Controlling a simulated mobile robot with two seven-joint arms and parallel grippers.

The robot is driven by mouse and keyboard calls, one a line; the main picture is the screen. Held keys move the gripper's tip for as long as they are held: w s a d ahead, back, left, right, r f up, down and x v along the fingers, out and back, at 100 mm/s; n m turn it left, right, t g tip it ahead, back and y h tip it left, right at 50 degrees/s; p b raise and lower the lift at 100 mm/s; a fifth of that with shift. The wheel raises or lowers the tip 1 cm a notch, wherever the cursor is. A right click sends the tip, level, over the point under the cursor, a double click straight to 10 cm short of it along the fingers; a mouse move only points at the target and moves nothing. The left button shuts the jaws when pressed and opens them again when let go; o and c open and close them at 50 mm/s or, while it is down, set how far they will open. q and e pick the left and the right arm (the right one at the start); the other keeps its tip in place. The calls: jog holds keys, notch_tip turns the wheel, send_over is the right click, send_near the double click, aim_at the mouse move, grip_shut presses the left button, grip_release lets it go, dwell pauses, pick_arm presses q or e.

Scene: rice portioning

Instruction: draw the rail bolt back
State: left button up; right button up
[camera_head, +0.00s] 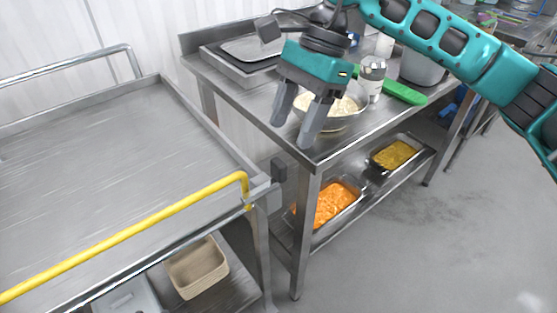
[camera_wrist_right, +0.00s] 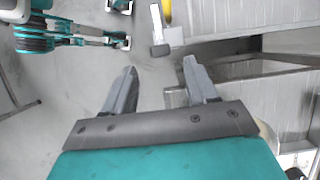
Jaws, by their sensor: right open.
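The yellow rail (camera_head: 130,234) runs along the near side of the steel cart and bends down at its right end. Beside that end, at the cart's corner, is a dark block (camera_head: 279,170), which looks like the rail bolt's knob. It also shows in the right wrist view as a dark block (camera_wrist_right: 160,50) beyond the fingertips, next to a light grey bracket (camera_wrist_right: 175,36). My right gripper (camera_head: 291,130) is open and empty, pointing down, above the near corner of the worktable and apart from the knob. My left gripper cannot be made out.
The cart's top (camera_head: 90,150) is bare. The worktable (camera_head: 245,98) carries a bowl of rice (camera_head: 335,121) behind the right gripper, a jar (camera_head: 371,78) and a pot. Food pans (camera_head: 340,203) sit on its lower shelf. A beige container (camera_head: 197,267) is under the cart. Floor at right is clear.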

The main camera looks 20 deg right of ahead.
aim_at(279, 162)
jog(key=x, duration=0.7)
jog(key=shift+a+f, duration=0.2)
jog(key=shift+f, duration=0.15)
grip_shut()
